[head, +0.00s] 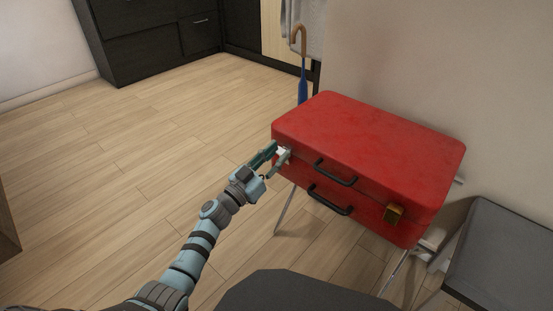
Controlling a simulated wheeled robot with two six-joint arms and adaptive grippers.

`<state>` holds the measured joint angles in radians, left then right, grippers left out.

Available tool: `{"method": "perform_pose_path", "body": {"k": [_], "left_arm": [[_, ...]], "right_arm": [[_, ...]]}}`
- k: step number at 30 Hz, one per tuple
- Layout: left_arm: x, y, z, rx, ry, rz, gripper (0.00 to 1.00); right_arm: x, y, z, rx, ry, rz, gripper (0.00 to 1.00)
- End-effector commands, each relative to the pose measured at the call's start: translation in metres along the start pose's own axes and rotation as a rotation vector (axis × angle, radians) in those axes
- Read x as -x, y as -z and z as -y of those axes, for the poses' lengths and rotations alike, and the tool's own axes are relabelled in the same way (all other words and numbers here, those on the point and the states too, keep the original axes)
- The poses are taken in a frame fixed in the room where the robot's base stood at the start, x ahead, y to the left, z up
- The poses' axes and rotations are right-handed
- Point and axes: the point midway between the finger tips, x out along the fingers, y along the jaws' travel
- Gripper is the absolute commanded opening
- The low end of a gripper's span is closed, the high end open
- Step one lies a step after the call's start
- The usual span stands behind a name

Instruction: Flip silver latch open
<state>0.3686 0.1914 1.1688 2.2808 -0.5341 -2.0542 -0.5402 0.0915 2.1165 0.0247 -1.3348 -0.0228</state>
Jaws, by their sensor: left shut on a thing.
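A red suitcase (370,140) lies shut on a folding stand, with two black handles on its front. My left gripper (282,153) is at the left end of the suitcase's front, shut on a small pale silver latch there. My right gripper is not in view.
A grey bench or seat (501,254) stands to the right of the suitcase. A blue umbrella (302,84) with a curved brown handle hangs behind it. Dark drawers (150,41) stand at the back left. The wooden floor on the left is clear.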

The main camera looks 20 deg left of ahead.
Motion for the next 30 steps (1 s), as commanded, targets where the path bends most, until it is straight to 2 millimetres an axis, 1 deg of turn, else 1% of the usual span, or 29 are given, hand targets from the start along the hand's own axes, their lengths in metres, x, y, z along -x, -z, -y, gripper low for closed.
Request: {"method": "perform_pose_path", "body": {"k": [1, 3, 9, 20, 21, 24, 30], "left_arm": [[0.003, -0.005, -0.002, 0.012, 0.000, -0.031, 0.00], [0.006, -0.007, -0.002, 0.012, 0.002, -0.113, 0.00], [0.012, -0.009, 0.000, 0.003, 0.009, -0.238, 0.00], [0.015, -0.006, 0.002, -0.004, 0.016, -0.262, 0.00], [0.015, -0.006, 0.002, -0.004, 0.016, -0.261, 0.34], [0.016, -0.006, 0.003, -0.004, 0.016, -0.261, 0.48], [0.016, -0.007, 0.003, -0.004, 0.016, -0.260, 0.48]], "right_arm": [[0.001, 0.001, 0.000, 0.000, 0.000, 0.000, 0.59], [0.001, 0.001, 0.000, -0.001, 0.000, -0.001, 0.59], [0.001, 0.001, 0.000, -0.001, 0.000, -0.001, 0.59], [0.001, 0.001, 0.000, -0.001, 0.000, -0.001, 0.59], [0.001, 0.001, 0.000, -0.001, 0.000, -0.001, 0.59], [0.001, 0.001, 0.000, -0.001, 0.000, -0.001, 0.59], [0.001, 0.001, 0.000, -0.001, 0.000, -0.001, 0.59]]}}
